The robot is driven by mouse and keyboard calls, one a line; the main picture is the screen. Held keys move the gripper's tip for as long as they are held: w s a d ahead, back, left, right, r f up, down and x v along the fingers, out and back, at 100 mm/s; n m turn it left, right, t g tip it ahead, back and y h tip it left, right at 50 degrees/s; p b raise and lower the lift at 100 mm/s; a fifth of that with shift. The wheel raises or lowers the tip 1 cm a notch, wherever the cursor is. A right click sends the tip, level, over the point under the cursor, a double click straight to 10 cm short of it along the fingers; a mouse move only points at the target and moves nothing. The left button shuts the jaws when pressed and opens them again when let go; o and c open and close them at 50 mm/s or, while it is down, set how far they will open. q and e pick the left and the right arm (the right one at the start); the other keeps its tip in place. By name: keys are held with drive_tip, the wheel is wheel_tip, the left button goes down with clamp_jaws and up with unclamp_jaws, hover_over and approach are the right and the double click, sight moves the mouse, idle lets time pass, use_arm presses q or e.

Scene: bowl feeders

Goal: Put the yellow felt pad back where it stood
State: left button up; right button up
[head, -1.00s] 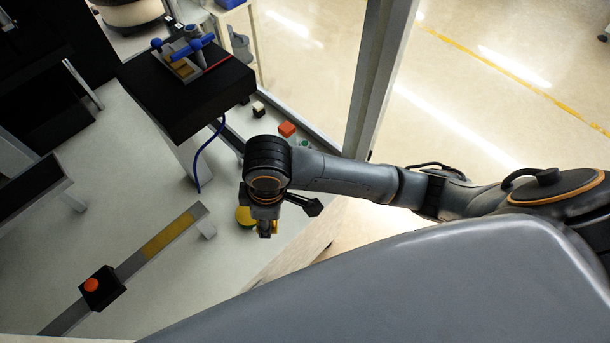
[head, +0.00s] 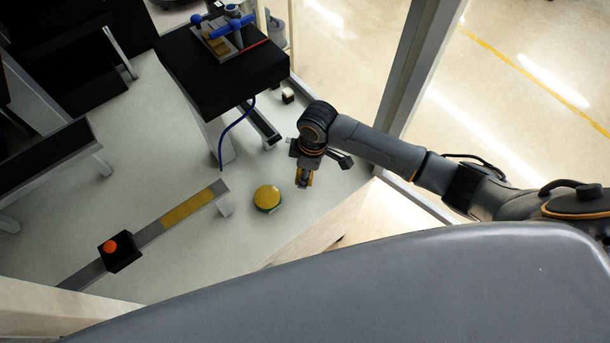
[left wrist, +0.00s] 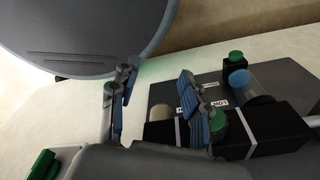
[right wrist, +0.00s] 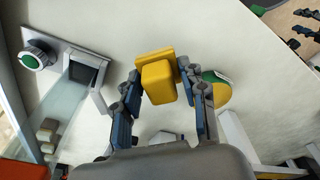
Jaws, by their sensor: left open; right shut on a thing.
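The yellow felt pad (right wrist: 158,82) is a blocky yellow piece with a wider plate behind it. My right gripper (right wrist: 160,90) is shut on it, one finger on each side. In the head view the right gripper (head: 304,180) holds it up, right of a round yellow disc (head: 267,197) with a green edge on the pale surface. That disc shows partly behind the right finger in the right wrist view (right wrist: 222,95). My left gripper (left wrist: 158,98) is open, with nothing visible between its fingers; it is outside the head view.
A black table (head: 222,75) with a blue-handled fixture (head: 228,32) stands at the back. A grey rail (head: 170,230) with a yellow strip carries a black box with an orange button (head: 110,246). Dark boxes (left wrist: 240,120) with green and blue knobs lie near the left gripper.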

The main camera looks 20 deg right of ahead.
wheel_tip(320, 180, down, 3)
drive_tip(key=shift+w+f, duration=0.1)
use_arm(q)
drive_tip(key=shift+a, duration=0.35)
drive_tip(key=shift+s+a, duration=0.1)
use_arm(e)
drive_tip(key=shift+f, duration=0.1)
drive_tip(key=o, duration=1.1)
drive_tip(key=shift+r, duration=0.2)
drive_tip(key=r+p, duration=0.4)
drive_tip(key=d+r+p, duration=0.1)
drive_tip(key=r+p, duration=0.7)
drive_tip(key=p, duration=0.1)
drive_tip(key=shift+s+d, duration=0.2)
drive_tip(key=shift+s, duration=0.15)
use_arm(q)
wheel_tip(320, 180, up, 13)
use_arm(e)
drive_tip(key=shift+f, duration=0.1)
